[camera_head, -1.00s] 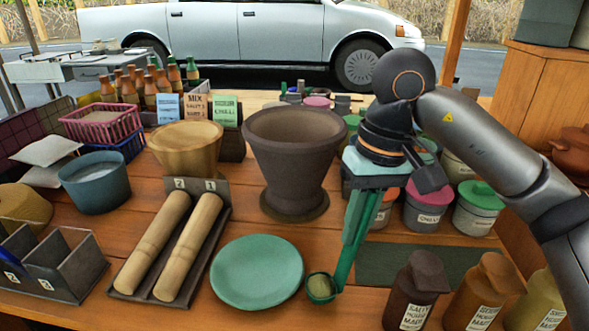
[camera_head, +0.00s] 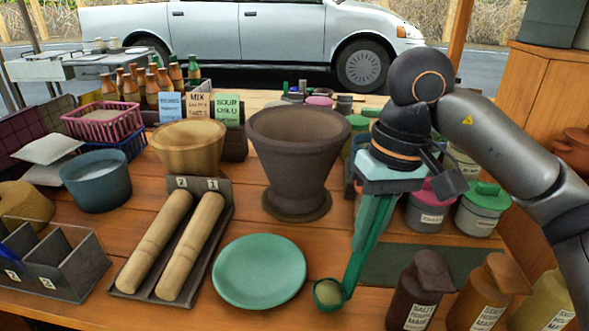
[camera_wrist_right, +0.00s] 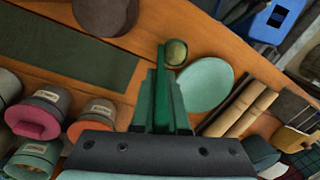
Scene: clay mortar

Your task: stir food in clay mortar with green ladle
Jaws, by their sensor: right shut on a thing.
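The dark clay mortar (camera_head: 296,155) stands upright on the table in the middle of the head view. Its inside shows only in part, and I cannot make out food in it. My right gripper (camera_head: 370,225) is to the right of the mortar, pointing down, shut on the green ladle (camera_head: 358,262). The ladle's bowl (camera_head: 329,293) hangs low in front, just right of the green plate. In the right wrist view the ladle (camera_wrist_right: 163,100) runs from between the fingers to its round bowl (camera_wrist_right: 176,52). My left gripper is in neither view.
A green plate (camera_head: 259,272) lies in front of the mortar. Two wooden pestles (camera_head: 190,245) lie in a tray at left. A wooden bowl (camera_head: 188,147) stands left of the mortar. Labelled jars (camera_head: 483,208) and bottles (camera_head: 415,292) crowd the right side.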

